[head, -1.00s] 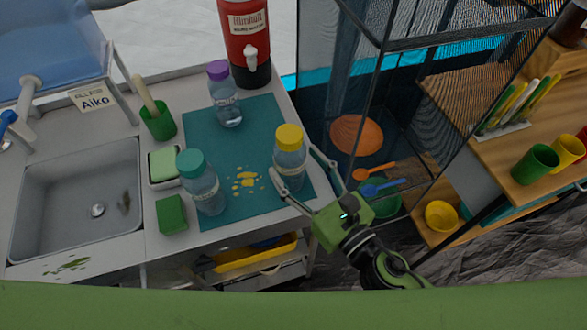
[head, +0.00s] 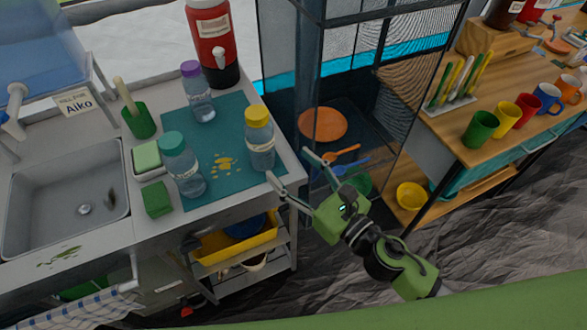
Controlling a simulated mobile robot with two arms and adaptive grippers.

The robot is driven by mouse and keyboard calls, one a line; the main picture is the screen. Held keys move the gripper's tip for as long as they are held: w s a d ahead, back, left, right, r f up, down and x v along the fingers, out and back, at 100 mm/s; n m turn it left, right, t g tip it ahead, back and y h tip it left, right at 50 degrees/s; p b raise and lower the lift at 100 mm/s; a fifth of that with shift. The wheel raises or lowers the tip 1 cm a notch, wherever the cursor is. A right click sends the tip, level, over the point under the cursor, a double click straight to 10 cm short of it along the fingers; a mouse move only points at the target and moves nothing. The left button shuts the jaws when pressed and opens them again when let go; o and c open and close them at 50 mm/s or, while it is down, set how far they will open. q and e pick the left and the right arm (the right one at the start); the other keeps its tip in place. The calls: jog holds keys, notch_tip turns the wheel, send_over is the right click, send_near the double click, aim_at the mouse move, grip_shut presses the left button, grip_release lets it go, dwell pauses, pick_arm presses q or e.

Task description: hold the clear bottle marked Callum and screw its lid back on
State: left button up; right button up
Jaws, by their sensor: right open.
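Three clear bottles stand upright on the teal mat (head: 225,119). One with a yellow lid (head: 258,114) on top is at the mat's right edge; its body (head: 261,152) bears a pale label. One has a teal lid (head: 186,165), and one at the back has a purple lid (head: 197,92). The labels are too small to read, so I cannot tell which says Callum, nor how tight any lid is. My right gripper (head: 288,166) is open and empty, just right of the yellow-lidded bottle, its fingers spread towards it. My left gripper is not in view.
Yellow spots (head: 223,165) mark the mat between bottles. A red drink dispenser (head: 212,30) stands behind. A green sponge (head: 156,199), brush holder (head: 139,122) and sink (head: 65,190) are left. A glassy dark cabinet (head: 335,95) and wooden shelf with cups (head: 480,130) are right.

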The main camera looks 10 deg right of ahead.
jog(key=w+d+f+m+h, duration=0.25)
jog(key=f+m, duration=0.35)
jog(key=m, duration=0.3)
jog(key=w+d+f+m+h, duration=0.2)
jog(key=d+f+m, duration=0.25)
jog(key=m, duration=0.55)
jog(key=s+d+f+m+g+h, duration=0.25)
jog(key=f+m, duration=0.25)
jog(key=f, duration=0.6)
jog(key=s+d+f+m+g+h, duration=0.1)
jog(key=s+d+f+m+g, duration=0.2)
jog(key=f, duration=0.8)
jog(key=s+d+f+m+g, duration=0.1)
jog(key=s+d+f+m, duration=0.25)
jog(key=s+f, duration=0.55)
jog(key=s+d+f+m+g+h, duration=0.1)
jog(key=s+f+m+g, duration=0.2)
jog(key=s, duration=1.1)
jog(key=s+d+f+m+g+h, duration=0.1)
jog(key=s+f+m+g, duration=0.3)
jog(key=s+f, duration=0.9)
jog(key=s+m, duration=0.2)
jog(key=m, duration=0.1)
jog(key=shift+d+f, duration=0.2)
jog(key=shift+d, duration=0.2)
jog(key=shift+g, duration=0.25)
